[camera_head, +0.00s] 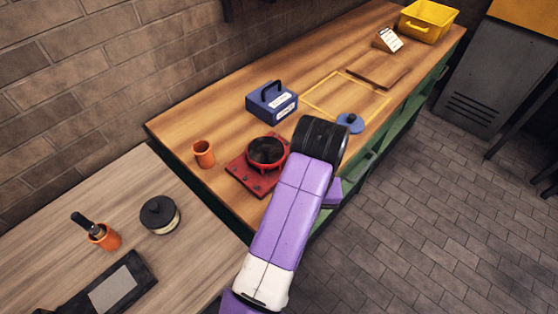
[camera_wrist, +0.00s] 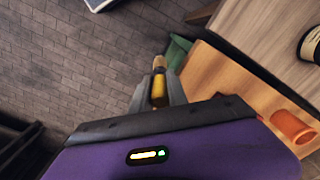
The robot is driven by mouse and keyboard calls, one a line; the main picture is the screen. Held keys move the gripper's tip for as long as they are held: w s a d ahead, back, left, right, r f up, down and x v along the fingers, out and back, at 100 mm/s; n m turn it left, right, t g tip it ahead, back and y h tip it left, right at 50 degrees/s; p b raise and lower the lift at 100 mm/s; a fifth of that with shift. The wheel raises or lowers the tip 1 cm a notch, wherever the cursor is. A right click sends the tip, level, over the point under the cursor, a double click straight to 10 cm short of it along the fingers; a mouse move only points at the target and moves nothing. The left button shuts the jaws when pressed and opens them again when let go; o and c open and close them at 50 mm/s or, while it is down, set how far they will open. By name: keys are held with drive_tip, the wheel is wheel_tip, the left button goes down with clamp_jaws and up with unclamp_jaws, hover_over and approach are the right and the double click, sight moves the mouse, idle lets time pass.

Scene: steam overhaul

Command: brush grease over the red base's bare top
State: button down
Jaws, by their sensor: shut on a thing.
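The red base (camera_head: 240,176) sits on the wooden workbench, with a round red rim and a dark round middle on top. I cannot tell whether grease lies on it. My arm passes just right of it in the head view, and my gripper's fingers are hidden there. In the wrist view my gripper (camera_wrist: 159,93) is shut on a brush (camera_wrist: 159,88) with a yellow handle and a pale tan tip.
A dark-lidded jar (camera_head: 160,215) and another orange cup (camera_head: 105,238) stand on the pale table. A yellow bin (camera_head: 428,20) is far off.

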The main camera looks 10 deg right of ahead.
drive_tip(key=d+f+n, duration=0.1)
drive_tip(key=d+f, duration=0.2)
drive_tip(key=f, duration=0.2)
drive_tip(key=w+d+f+n, duration=0.1)
drive_tip(key=d+f, duration=0.2)
drive_tip(key=f, duration=0.3)
drive_tip(key=shift+w+d+f+n, duration=0.15)
drive_tip(key=shift+w+d+n, duration=0.05)
drive_tip(key=shift+d+n, duration=0.2)
